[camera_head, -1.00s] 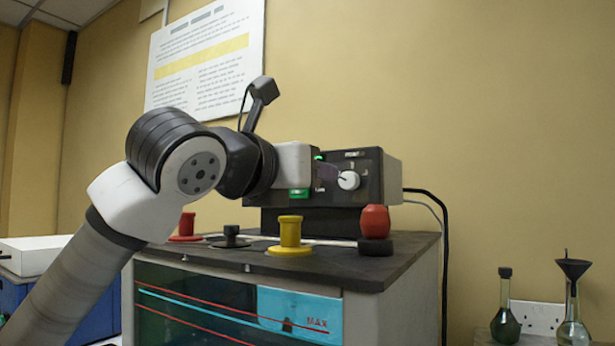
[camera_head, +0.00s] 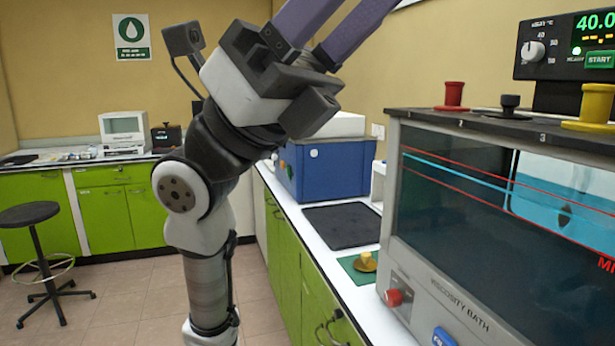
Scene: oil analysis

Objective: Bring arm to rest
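My arm rises from the lower middle of the head view and bends up to the right. My gripper (camera_head: 322,32) is at the top middle, with two purple fingers pointing up and right. A narrow gap shows between the fingers near their base. The fingertips are cut off by the top edge, so whether they hold anything is hidden. The gripper is in front of the back wall, left of the viscosity bath (camera_head: 455,240), and looks apart from it.
A white counter (camera_head: 325,262) with green cabinets runs along the right, bearing a blue box (camera_head: 335,170), a black mat (camera_head: 342,225) and a green mat (camera_head: 352,272) with a small yellow item. A stool (camera_head: 30,215) stands at left. Floor beside my arm is clear.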

